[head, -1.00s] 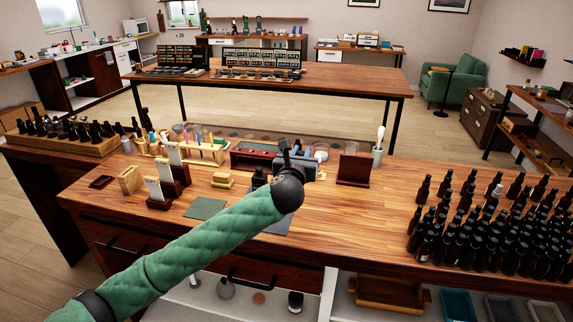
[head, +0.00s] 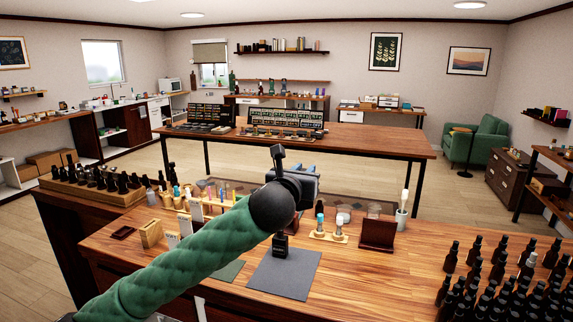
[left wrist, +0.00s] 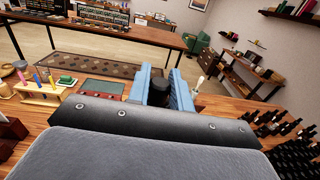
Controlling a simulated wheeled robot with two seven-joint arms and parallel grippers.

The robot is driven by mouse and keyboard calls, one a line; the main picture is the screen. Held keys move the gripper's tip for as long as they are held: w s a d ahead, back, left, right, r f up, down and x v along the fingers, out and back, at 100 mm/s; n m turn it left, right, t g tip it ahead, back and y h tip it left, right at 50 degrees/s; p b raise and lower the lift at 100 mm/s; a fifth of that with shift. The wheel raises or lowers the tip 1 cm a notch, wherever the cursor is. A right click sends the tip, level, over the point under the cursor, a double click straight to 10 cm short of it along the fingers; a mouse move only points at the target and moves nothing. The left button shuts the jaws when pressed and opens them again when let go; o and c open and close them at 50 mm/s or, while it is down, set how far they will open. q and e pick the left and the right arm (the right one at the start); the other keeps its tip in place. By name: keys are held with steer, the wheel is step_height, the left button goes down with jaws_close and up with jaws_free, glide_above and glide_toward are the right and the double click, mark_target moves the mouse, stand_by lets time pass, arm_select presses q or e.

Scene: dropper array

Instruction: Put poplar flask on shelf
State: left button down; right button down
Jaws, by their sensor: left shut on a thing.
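My left gripper (head: 308,170) is raised over the back of the workbench, its blue fingers closed. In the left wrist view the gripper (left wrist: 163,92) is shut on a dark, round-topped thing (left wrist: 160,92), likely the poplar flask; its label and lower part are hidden. In the head view my wrist hides most of it. A small black bottle with a pale label (head: 280,246) shows just below my wrist, by the grey mat. A wall shelf (head: 282,52) with books hangs at the far wall; which shelf is meant I cannot tell. My right gripper is not in view.
Many dark bottles (head: 500,285) crowd the bench at right. A wooden rack of dark bottles (head: 95,185) stands at left. A cup with a white brush (head: 402,222) and a dark stand (head: 377,236) are right of my gripper. A second table (head: 370,142) lies beyond.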

arm_select(q)
steer(key=s+a+f+n+t+y, duration=0.1)
steer(key=s+a+f+n+y, duration=0.15)
steer(key=a+f, duration=0.7)
steer(key=s+a+f+n+y, duration=0.1)
steer(key=s+a+f+y, duration=0.2)
steer(key=a+f, duration=0.65)
steer(key=s+a+f, duration=0.2)
steer(key=s+f, duration=0.3)
steer(key=f, duration=0.5)
steer(key=s+a+f, duration=0.3)
steer(key=s+f, duration=0.2)
steer(key=f, duration=0.6)
steer(key=shift+s+a+n+y, duration=0.25)
steer(key=shift+a+n+y, duration=0.1)
steer(key=shift+y, duration=0.1)
